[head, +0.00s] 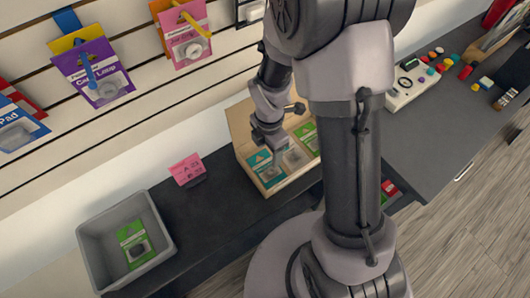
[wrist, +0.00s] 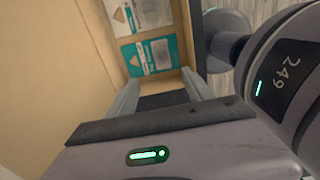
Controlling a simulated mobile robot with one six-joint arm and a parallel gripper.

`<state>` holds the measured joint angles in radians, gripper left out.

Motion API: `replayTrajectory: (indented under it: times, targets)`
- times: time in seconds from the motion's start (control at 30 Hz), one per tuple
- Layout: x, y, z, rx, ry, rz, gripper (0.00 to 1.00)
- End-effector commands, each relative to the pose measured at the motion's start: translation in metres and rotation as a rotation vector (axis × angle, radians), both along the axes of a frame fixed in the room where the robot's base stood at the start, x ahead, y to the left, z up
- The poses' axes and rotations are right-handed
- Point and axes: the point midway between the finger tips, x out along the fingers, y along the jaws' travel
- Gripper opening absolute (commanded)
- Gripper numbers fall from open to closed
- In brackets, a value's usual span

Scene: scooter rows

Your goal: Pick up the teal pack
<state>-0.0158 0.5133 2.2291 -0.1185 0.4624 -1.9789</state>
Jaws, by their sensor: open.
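The teal pack (head: 268,174) lies at the left end of a wooden box (head: 241,147) on the dark counter. In the wrist view the teal pack (wrist: 133,60) has a pale picture side and lies just beyond the fingertips. My gripper (head: 270,147) is above the left part of the box and hides part of the contents. In the wrist view my gripper (wrist: 160,78) has its two fingers apart with nothing between them. A grey-white pack (head: 295,158) lies beside the teal one, and it also shows in the wrist view (wrist: 152,14).
A green pack (head: 306,131) lies farther right in the box. A grey bin (head: 163,214) holding another green pack (head: 135,244) stands at left. A pink card (head: 187,169) stands between bin and box. Packs hang on the slatted wall behind.

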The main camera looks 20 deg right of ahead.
Motion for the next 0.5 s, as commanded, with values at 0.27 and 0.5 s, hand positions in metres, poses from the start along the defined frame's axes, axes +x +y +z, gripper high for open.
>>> replayTrajectory:
  times: [0.27, 0.5]
  targets:
    - [0.000, 0.000, -0.065, 0.001, 0.001, -0.003, 0.60]
    - [-0.003, -0.007, -0.097, 0.001, 0.001, -0.006, 0.60]
